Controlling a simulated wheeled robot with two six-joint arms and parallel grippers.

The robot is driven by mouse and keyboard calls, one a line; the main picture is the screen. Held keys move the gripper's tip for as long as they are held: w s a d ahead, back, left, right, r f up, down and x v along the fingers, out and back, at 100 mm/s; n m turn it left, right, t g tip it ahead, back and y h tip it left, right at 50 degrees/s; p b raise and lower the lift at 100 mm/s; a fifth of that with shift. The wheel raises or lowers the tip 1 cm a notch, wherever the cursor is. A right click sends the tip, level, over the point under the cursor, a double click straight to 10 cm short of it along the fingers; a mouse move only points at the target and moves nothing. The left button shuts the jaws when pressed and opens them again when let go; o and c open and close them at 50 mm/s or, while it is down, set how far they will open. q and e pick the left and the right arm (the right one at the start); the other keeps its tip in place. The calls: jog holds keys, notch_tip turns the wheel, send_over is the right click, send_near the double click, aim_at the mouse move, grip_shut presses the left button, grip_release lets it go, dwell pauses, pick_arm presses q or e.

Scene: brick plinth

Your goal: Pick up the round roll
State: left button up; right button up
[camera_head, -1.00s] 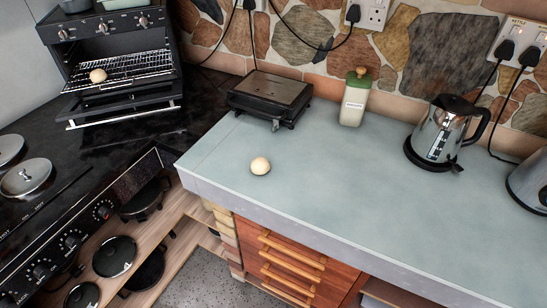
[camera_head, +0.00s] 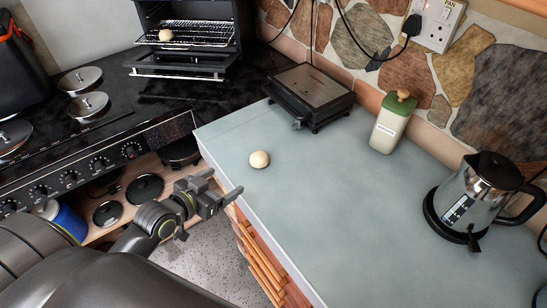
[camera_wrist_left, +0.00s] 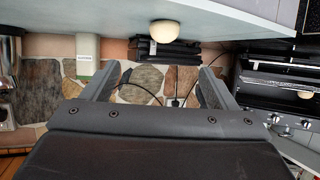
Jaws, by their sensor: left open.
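A pale round roll (camera_head: 259,159) sits on the grey-green countertop (camera_head: 330,205) near its left end. It also shows in the left wrist view (camera_wrist_left: 165,32), beyond the fingers. A second pale round roll (camera_head: 166,35) sits on the oven's wire rack, and it shows at the right of the left wrist view (camera_wrist_left: 305,94). My left gripper (camera_head: 226,182) is open and empty beside the counter's front left edge, short of the roll on the counter and apart from it. My right gripper is not in view.
A black grill (camera_head: 314,93), a green-lidded canister (camera_head: 391,123) and a kettle (camera_head: 478,195) stand along the back and right of the counter. The open toaster oven (camera_head: 190,40) and stove (camera_head: 90,165) are at left. The counter around the roll is clear.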

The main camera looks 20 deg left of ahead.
pick_arm(q)
jog(key=p, duration=0.2)
send_near(254, 161)
jog(key=x, duration=0.5)
jog(key=shift+d+r, duration=0.25)
jog(key=shift+d, duration=0.05)
jog(key=shift+w+d+f, duration=0.1)
jog(key=shift+w+f, duration=0.15)
jog(key=shift+w, duration=0.25)
jog(key=shift+w+f+p, duration=0.25)
jog(key=shift+w+p, duration=0.1)
jog(key=shift+w, duration=0.2)
jog(key=shift+x, duration=1.9)
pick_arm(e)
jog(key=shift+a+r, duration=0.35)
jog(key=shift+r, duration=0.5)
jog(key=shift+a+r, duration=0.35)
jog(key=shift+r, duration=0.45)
pick_arm(q)
jog(key=shift+s+f, duration=0.1)
jog(key=shift+f, duration=0.1)
jog(key=c, duration=1)
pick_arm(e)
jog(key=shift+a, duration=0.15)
